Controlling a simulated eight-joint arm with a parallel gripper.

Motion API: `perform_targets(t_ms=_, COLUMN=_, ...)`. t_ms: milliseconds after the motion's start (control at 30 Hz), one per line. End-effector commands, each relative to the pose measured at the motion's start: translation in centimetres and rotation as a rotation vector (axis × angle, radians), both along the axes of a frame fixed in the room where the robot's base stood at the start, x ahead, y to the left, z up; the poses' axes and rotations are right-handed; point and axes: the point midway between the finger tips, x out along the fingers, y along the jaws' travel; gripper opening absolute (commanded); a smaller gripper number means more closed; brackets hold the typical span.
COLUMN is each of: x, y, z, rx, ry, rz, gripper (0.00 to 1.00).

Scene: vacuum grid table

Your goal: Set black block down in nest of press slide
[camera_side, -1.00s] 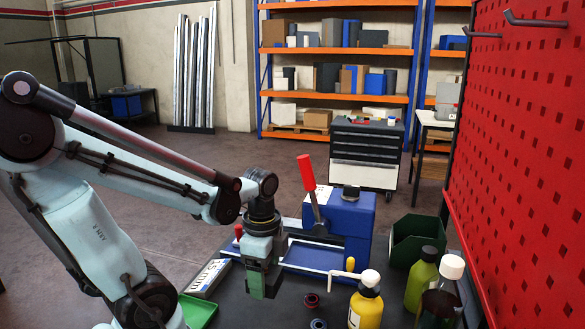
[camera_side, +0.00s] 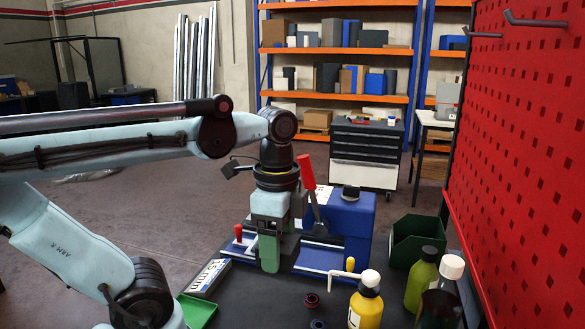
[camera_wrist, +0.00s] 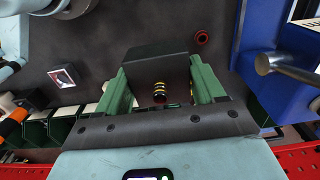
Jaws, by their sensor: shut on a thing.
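My gripper (camera_side: 274,252) points down in front of the blue press (camera_side: 352,222) in the side view, beside its red-handled lever. In the wrist view its green fingers (camera_wrist: 160,82) are shut on the black block (camera_wrist: 156,64), one finger on each side. The press slide (camera_side: 318,260), a blue bed with pale rails, lies behind and to the right of the fingers. The nest cannot be made out; my gripper covers part of the slide.
A yellow bottle (camera_side: 366,306) and a green bottle (camera_side: 421,278) stand at the right front. A dark green bin (camera_side: 416,243) is behind them. A green tray (camera_side: 197,312) and a white-labelled box (camera_side: 209,278) lie left. A red ring (camera_side: 311,300) lies on the dark table.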

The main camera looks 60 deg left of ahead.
Motion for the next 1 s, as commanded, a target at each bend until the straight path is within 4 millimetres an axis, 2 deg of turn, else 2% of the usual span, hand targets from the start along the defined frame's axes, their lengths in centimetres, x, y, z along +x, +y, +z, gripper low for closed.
perform_targets(t_ms=33, x=0.0, y=0.0, z=1.5, rx=0.000, ry=0.000, rz=0.000, gripper=0.25)
perform_targets(t_ms=400, x=0.0, y=0.0, z=12.1, rx=0.000, ry=0.000, rz=0.000, gripper=0.25)
perform_targets(t_ms=600, x=0.1, y=0.0, z=17.0, rx=0.000, ry=0.000, rz=0.000, gripper=0.25)
perform_targets(t_ms=700, x=0.1, y=0.1, z=19.0, rx=0.000, ry=0.000, rz=0.001, gripper=0.25)
perform_targets(t_ms=1000, x=4.8, y=5.8, z=20.3, rx=0.000, ry=0.000, rz=0.008, gripper=0.25)
